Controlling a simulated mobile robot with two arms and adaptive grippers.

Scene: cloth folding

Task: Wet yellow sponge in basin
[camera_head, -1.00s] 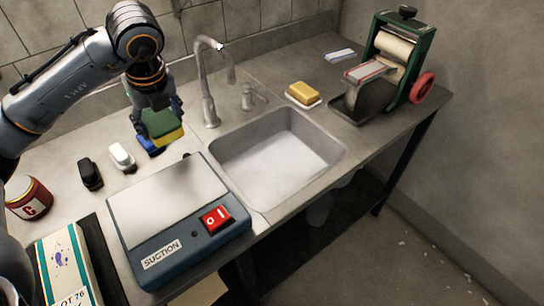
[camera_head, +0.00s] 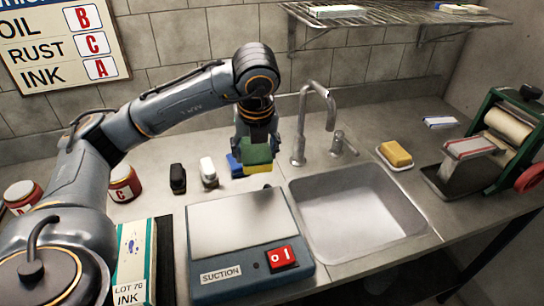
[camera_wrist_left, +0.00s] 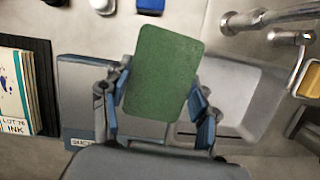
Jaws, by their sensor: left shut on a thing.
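A sponge (camera_head: 258,155) with a green upper face and a yellow layer below is held by my left gripper (camera_head: 257,144). The gripper is shut on it, above the counter behind the suction box and left of the sink. In the left wrist view the green face of the sponge (camera_wrist_left: 160,72) fills the space between the fingers. The basin (camera_head: 362,215) is a square sink to the right, its light floor in plain view. A grey tap (camera_head: 301,140) stands behind its left corner, with a lever (camera_head: 340,145) beside it. My right gripper is not seen.
The suction box (camera_head: 237,225) stands left of the basin. Behind it are a blue item (camera_head: 235,166), a white item (camera_head: 208,172) and a black item (camera_head: 178,178). A yellow block (camera_head: 396,153) on a dish and a green-framed roller press (camera_head: 500,140) stand right.

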